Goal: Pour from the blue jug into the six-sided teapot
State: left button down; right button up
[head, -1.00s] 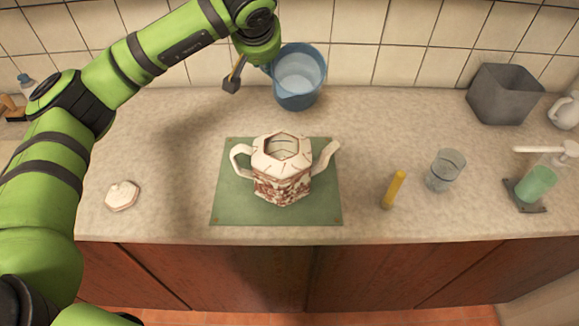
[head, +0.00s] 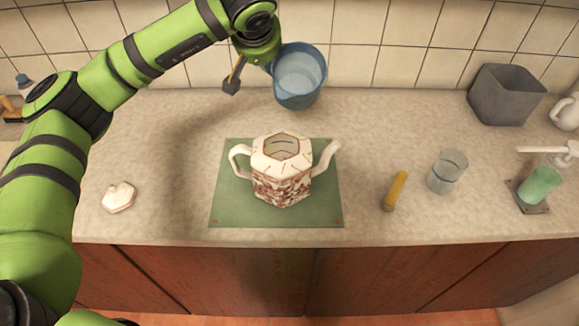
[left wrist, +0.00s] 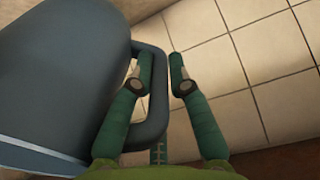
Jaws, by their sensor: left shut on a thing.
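The blue jug (head: 299,98) is at the back of the counter in the head view, near the tiled wall, upright with its mouth up and a pale blue inside. My left gripper (head: 267,62) is shut on its handle (left wrist: 157,105), on the jug's left side. In the left wrist view the handle passes by the two fingers, with the jug's body (left wrist: 60,75) at left. The white six-sided teapot (head: 282,180) with red-brown patterning stands lidless in front of the jug, spout to the right. My right gripper does not show.
The teapot stands on a green mat (head: 230,212). Its likely lid (head: 118,198) lies at left. A yellow stick-like thing (head: 396,190), a clear glass (head: 447,172) and a green tumbler (head: 540,184) stand at right. A grey bin (head: 503,95) is at back right.

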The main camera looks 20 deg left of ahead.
pick_arm(q)
jog(key=shift+d+r+t+b, duration=0.1)
jog(key=shift+r+t+b, duration=0.2)
jog(key=shift+b, duration=0.45)
dwell(0.8)
jog(key=shift+r, duration=0.1)
dwell(1.4)
jog(key=shift+b, duration=0.35)
jog(key=shift+d+t+b, duration=0.1)
jog(key=shift+t+b, duration=0.2)
jog(key=shift+b, duration=0.85)
jog(key=shift+r, duration=0.1)
jog(key=shift+t, duration=0.3)
